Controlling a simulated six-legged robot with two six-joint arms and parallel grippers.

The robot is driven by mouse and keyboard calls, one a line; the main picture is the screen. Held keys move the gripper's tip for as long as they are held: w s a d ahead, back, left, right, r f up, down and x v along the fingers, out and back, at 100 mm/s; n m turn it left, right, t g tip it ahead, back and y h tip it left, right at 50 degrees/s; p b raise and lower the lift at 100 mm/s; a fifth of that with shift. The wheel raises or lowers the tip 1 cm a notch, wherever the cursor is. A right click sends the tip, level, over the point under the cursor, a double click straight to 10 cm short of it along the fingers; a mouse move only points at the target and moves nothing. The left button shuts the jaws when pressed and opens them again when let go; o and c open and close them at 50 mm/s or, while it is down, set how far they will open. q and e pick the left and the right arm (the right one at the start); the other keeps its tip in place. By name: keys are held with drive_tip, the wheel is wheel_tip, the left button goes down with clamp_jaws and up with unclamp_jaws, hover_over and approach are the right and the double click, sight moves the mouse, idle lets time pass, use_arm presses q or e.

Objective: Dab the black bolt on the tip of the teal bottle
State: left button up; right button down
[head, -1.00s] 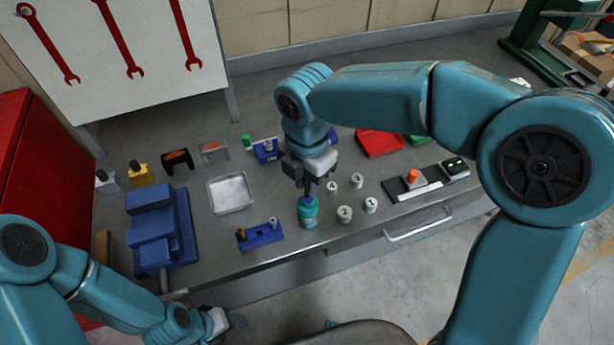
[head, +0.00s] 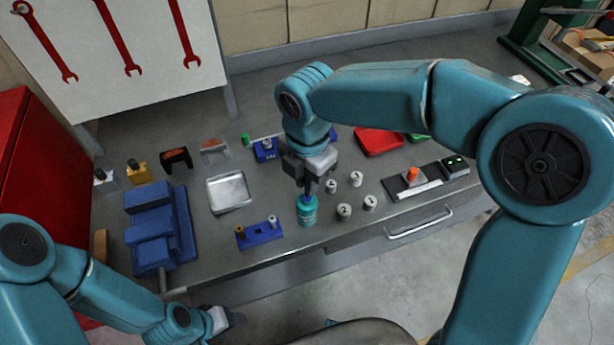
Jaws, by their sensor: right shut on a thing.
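The teal bottle (head: 307,212) stands upright near the front edge of the bench, its narrow tip pointing up. My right gripper (head: 308,182) is directly above it, pointing down and shut on a small dark thing, which looks like the black bolt (head: 307,189). The bolt's lower end is at or just above the bottle's tip; I cannot tell whether they touch. The fingers hide most of the bolt. My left gripper (head: 232,319) is low at the front of the bench, away from the bottle; its jaws are too unclear to read.
Several numbered grey weights (head: 344,211) stand right of the bottle. A blue block with pegs (head: 260,234) and a metal tray (head: 229,208) lie to its left, with a blue vise (head: 155,230) beyond. A switch panel (head: 413,183) and a red tray (head: 379,141) are at right.

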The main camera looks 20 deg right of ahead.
drive_tip(key=shift+f, duration=0.4)
drive_tip(key=shift+s, duration=0.1)
idle(1.0)
wheel_tip(320, 180, up, 7)
drive_tip(key=p, duration=0.6)
drive_tip(key=shift+r, duration=0.1)
idle(0.3)
idle(0.4)
